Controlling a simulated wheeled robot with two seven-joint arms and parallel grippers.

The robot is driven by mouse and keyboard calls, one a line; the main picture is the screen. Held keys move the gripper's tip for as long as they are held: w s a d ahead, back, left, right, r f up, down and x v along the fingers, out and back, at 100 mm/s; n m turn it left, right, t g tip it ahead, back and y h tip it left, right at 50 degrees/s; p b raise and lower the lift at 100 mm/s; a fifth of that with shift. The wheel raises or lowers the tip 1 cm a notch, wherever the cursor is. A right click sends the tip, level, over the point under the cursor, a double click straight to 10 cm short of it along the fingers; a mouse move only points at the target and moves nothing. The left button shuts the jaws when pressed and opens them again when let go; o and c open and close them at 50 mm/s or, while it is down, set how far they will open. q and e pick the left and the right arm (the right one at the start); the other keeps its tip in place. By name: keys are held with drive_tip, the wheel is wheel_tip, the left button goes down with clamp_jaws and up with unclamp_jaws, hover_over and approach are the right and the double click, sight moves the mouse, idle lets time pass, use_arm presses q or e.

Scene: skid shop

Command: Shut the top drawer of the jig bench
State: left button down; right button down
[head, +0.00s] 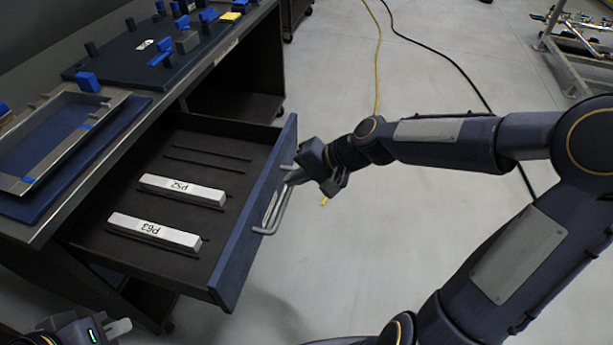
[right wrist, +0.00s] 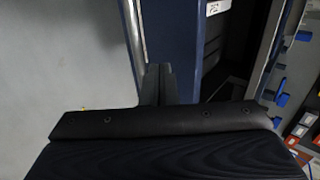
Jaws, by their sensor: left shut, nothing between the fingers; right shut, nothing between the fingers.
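The top drawer (head: 258,212) of the jig bench (head: 50,215) stands pulled well out, with a blue front and a grey bar handle (head: 284,207). My right gripper (head: 292,179) is shut and empty at the handle's far end. In the right wrist view its fingers (right wrist: 157,85) are together beside the handle (right wrist: 135,40) and the blue drawer front (right wrist: 175,40). I cannot tell whether they touch. My left gripper (head: 119,328) is shut and empty at the bottom left, below the bench's near edge, apart from the drawer.
Inside the drawer lie two labelled grey bars, P52 (head: 183,191) and P63 (head: 154,232). The bench top holds a tray (head: 110,105) and a dark fixture plate (head: 115,65) with blue blocks. Yellow (head: 378,60) and black cables cross the otherwise open floor. A metal rack (head: 560,60) stands far right.

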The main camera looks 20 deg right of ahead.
sight(272, 188)
drive_tip(key=shift+x, duration=1.9)
use_arm(q)
drive_tip(key=shift+f, duration=0.45)
